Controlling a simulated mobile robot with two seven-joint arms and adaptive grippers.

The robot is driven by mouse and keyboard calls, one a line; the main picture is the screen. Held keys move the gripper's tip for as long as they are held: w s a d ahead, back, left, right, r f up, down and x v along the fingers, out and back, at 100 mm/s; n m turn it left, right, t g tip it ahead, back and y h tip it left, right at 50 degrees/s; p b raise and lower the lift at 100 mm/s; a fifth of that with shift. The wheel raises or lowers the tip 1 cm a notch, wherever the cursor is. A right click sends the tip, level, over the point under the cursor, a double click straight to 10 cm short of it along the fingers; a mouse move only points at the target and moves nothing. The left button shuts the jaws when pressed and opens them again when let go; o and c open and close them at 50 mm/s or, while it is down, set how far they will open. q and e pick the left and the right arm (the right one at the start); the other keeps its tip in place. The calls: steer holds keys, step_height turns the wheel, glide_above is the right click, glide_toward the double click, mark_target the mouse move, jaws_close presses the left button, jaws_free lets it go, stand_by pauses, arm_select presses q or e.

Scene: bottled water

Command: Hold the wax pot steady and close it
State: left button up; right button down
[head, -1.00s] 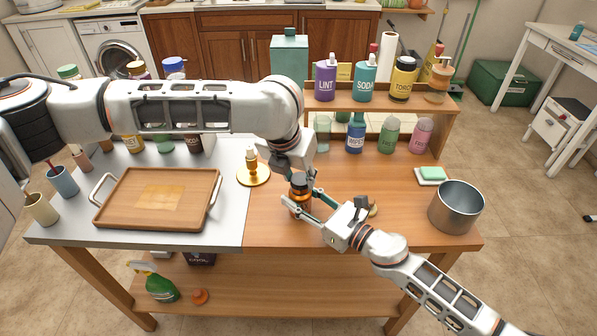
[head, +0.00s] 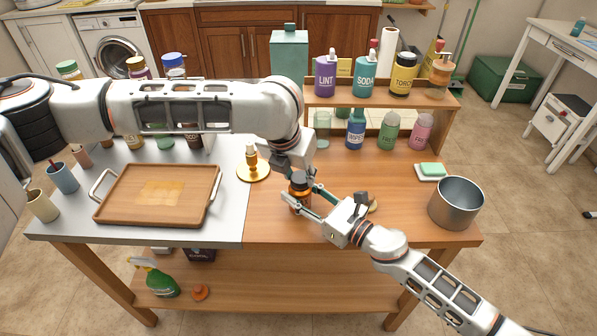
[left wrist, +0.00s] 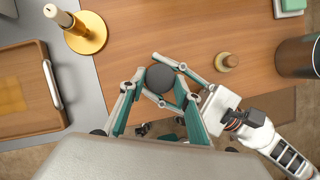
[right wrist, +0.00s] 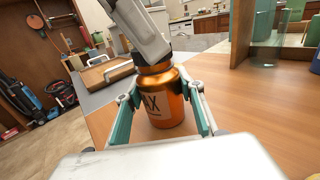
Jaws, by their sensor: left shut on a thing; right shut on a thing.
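The wax pot (head: 296,203) is an amber bottle with a dark round lid, upright on the wooden worktop. The lid (left wrist: 161,78) shows from above in the left wrist view, on the pot's neck. My left gripper (head: 299,177) comes down over the top and is shut on the lid. My right gripper (head: 303,196) reaches in from the front right and is shut on the pot's body. In the right wrist view, the body (right wrist: 166,102) sits between its fingers, its label partly visible. My left gripper hides most of the lid there.
A gold candle holder (head: 253,176) stands just left of the pot, and a wooden tray (head: 120,212) further left. A small round-knobbed item (left wrist: 228,62) lies to the right. A metal pot (head: 455,207) and a soap dish (head: 430,178) stand further right.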

arm_select(q)
steer(key=shift+f, duration=0.15)
steer(key=shift+m, duration=0.5)
steer(key=m, duration=0.1)
steer(key=m+g+h, duration=0.1)
steer(key=m, duration=0.1)
steer(key=shift+a+h, duration=0.2)
steer(key=shift+h, duration=0.1)
steer(key=m, duration=0.2)
steer(key=m+g, duration=0.1)
steer(key=m, duration=0.1)
steer(key=m+g+h, duration=0.1)
steer(key=m, duration=0.1)
steer(key=shift+w, duration=0.3)
steer(key=o, duration=0.7)
